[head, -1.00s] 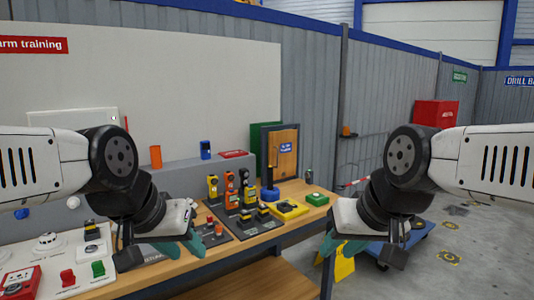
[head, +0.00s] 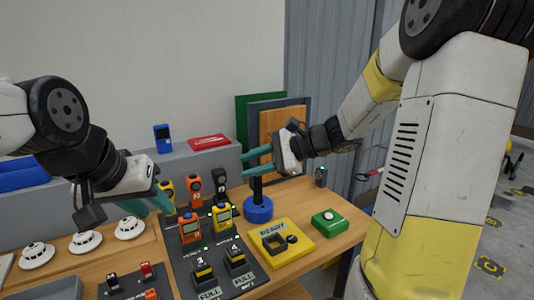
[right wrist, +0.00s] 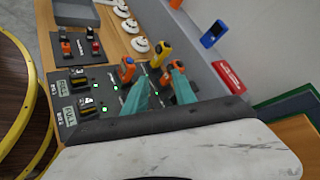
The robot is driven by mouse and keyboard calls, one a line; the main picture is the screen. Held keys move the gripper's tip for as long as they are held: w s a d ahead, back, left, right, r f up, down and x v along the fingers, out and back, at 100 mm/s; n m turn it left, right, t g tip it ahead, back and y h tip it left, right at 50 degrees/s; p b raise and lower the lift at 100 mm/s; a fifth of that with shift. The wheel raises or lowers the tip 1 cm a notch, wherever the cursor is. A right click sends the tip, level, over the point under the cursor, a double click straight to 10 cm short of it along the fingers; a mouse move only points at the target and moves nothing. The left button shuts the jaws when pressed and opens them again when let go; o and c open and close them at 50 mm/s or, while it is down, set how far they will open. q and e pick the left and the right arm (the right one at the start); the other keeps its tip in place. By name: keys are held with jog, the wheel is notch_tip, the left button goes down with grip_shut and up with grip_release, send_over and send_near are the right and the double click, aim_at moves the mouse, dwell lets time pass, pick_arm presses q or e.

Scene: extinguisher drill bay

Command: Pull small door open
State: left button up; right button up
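The small door is a wooden panel (head: 277,128) in a dark grey frame (head: 255,115), upright at the back right of the bench. My right gripper and forearm cover its lower right part, and I see no handle now. A wooden strip also shows at the right wrist view's lower right edge (right wrist: 295,140). My right gripper (head: 246,164) is in front of the door, its teal fingers apart and pointing left, with nothing between them. In the right wrist view its fingers (right wrist: 158,93) are spread over the bench devices. My left gripper (head: 165,200) hangs over the bench's left part; its finger gap is unclear.
A blue round base with a black post (head: 258,208) stands just below my right gripper. A yellow tray (head: 283,245), a green button box (head: 329,221) and several handheld devices (head: 190,228) crowd the bench. A green panel (head: 243,112) stands behind the door frame.

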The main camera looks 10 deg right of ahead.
jog(key=w+d+f+m+t+h, duration=0.1)
jog(key=w+d+f+m+t, duration=0.35)
jog(key=w+d+m, duration=0.4)
jog(key=w+d+f+m+t+h, duration=0.1)
jog(key=w+d+f+m+t, duration=0.3)
jog(key=w+d+m+t, duration=0.4)
jog(key=w+a+g, duration=0.2)
jog(key=w+a, duration=0.3)
jog(key=w, duration=0.2)
jog(key=shift+w+a+r+n, duration=0.15)
jog(key=shift+w+a+n, duration=0.05)
jog(key=shift+w+n, duration=0.25)
jog(key=shift+c, duration=0.4)
grip_shut()
